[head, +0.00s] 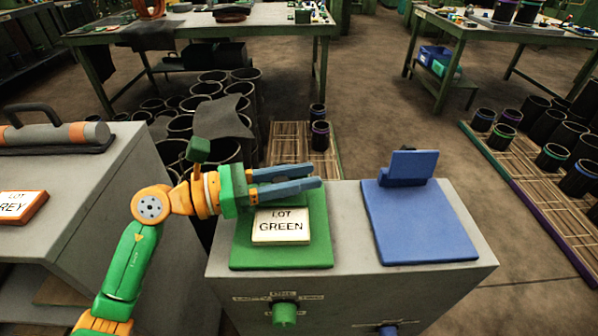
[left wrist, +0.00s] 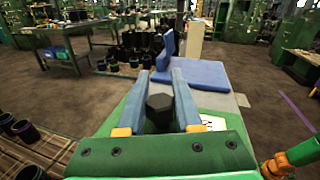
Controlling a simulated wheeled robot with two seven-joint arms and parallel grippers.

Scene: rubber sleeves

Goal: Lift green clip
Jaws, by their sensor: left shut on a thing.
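The green clipboard (head: 245,250) lies flat on a grey cabinet top and bears a white card (head: 282,226) reading "LOT GREEN". My left gripper (head: 314,176) reaches in from the left over its far edge, blue-grey fingers pointing right. In the left wrist view the fingers (left wrist: 166,78) stand on either side of a dark, faceted piece (left wrist: 159,103). It sits where the green clip would be, and the jaws are shut on it. In the head view my gripper hides the clip. My right gripper is not in view.
A blue board (head: 420,230) with an upright blue clip (head: 412,165) lies to the right on the same cabinet (head: 350,250). A green knob (head: 284,313) is on its front. Dark sleeves (head: 317,135) stand on pallets behind. A grey cabinet (head: 90,180) is at left.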

